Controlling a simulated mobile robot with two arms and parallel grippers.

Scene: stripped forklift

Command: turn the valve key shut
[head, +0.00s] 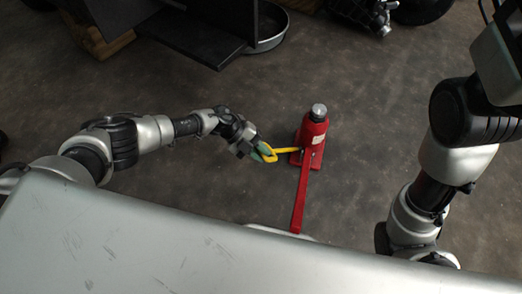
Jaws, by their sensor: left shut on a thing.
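A red bottle jack (312,138) with a grey top stands upright on the floor, near the middle of the head view. A yellow valve key (286,150) sticks out from its left side, low on the body. My left gripper (264,152) is shut on the outer left end of the key, and its fingers cover part of that end. A flat red handle (300,200) runs from the jack toward my body. My right arm comes down at the right, and its gripper does not show.
A dark metal part (195,35) of the forklift juts in at the top, beside a round metal pan (270,30). A wooden block (100,40) lies at the upper left. Dark machine parts (375,15) lie at the top right. The floor around the jack is clear.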

